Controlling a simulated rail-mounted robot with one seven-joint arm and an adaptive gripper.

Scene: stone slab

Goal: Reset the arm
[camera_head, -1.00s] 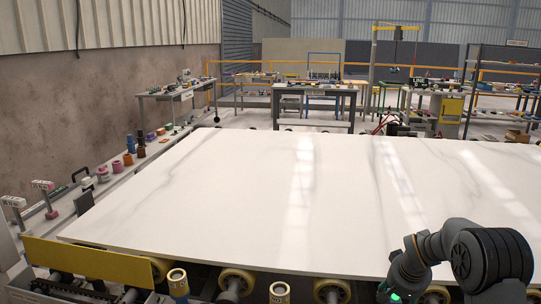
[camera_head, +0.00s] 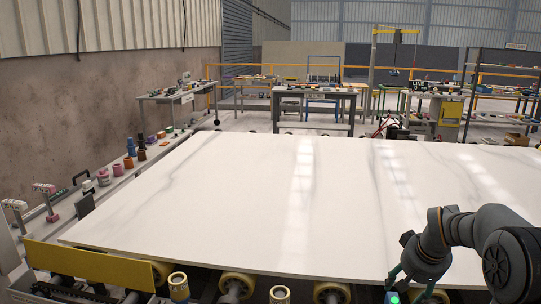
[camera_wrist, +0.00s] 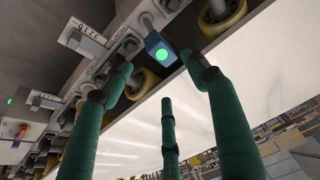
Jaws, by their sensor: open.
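My arm (camera_head: 472,225) reaches in from the lower right corner of the head view, over the near right edge of the white stone slab (camera_head: 240,200). My gripper (camera_head: 392,284) points down at the slab's front edge, partly cut off by the bottom of the picture. In the wrist view my gripper (camera_wrist: 160,78) has three green fingers spread apart with nothing held between them. A small blue box with a lit green button (camera_wrist: 161,52) shows just beyond the fingertips; whether they touch it I cannot tell.
Yellow rollers (camera_head: 237,285) run under the slab's front edge. A yellow plate (camera_head: 88,262) stands at the front left. A ledge with small tools and colored parts (camera_head: 130,155) runs along the left. The slab top is clear. Workbenches (camera_head: 314,95) stand far behind.

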